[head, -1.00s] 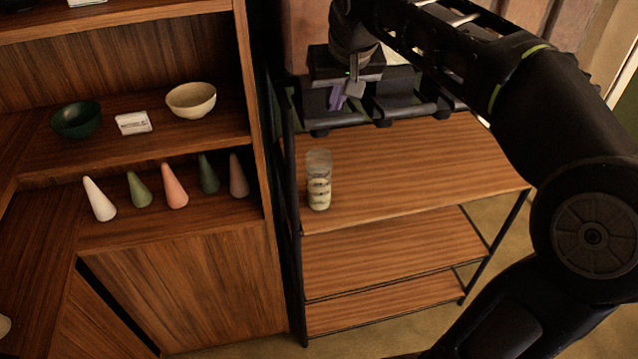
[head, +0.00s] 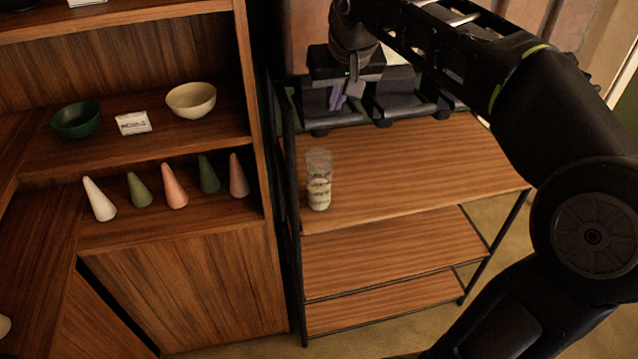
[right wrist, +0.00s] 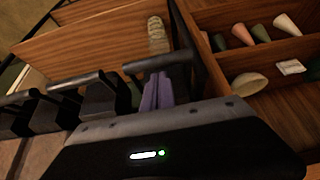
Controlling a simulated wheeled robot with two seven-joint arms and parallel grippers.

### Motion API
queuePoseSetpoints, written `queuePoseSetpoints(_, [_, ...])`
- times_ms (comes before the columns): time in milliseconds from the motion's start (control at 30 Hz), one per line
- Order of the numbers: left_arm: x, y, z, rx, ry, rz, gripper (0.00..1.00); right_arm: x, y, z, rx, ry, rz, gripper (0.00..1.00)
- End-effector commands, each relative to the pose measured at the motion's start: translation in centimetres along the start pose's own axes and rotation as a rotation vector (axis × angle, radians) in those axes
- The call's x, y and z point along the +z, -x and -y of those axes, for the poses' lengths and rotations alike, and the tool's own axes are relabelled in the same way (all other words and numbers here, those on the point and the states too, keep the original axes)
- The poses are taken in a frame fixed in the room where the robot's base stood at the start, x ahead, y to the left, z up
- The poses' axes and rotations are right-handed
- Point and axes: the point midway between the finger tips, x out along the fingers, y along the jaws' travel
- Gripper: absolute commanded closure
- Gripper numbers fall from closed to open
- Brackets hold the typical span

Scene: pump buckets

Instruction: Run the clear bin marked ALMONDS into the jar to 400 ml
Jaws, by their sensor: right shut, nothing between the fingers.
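The clear jar (head: 319,182) stands upright on the top board of the rack, with pale contents in it; it also shows in the right wrist view (right wrist: 157,40). I cannot read its marks. My right gripper (head: 338,101) is shut and empty, its purple fingers (right wrist: 157,97) close beside a black dispenser lever (right wrist: 148,64). I cannot tell whether they touch it. The dispenser bins are mostly hidden behind my right arm, and no ALMONDS label is readable. My left gripper is not in view.
More black dispenser spouts (head: 402,104) stand in a row to the right. The top board (head: 430,165) is bare right of the jar. A wooden shelf at left holds a green bowl (head: 76,119), a cream bowl (head: 191,99), a small card (head: 133,123) and several cones (head: 174,187).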

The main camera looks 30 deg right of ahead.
Motion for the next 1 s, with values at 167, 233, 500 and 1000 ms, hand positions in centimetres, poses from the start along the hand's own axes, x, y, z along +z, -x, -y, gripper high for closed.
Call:
queuePoseSetpoints(167, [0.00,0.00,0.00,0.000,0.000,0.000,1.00,0.00,0.00,0.00,0.000,0.000,0.000,1.00])
queuePoseSetpoints(233, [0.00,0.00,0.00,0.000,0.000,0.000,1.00,0.00,0.00,0.00,0.000,0.000,0.000,1.00])
queuePoseSetpoints(500, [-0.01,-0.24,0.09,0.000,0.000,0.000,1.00,0.14,-0.25,0.01,0.000,0.000,0.000,1.00])
queuePoseSetpoints(1000, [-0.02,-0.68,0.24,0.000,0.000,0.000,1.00,0.39,-0.71,0.01,0.000,0.000,0.000,1.00])
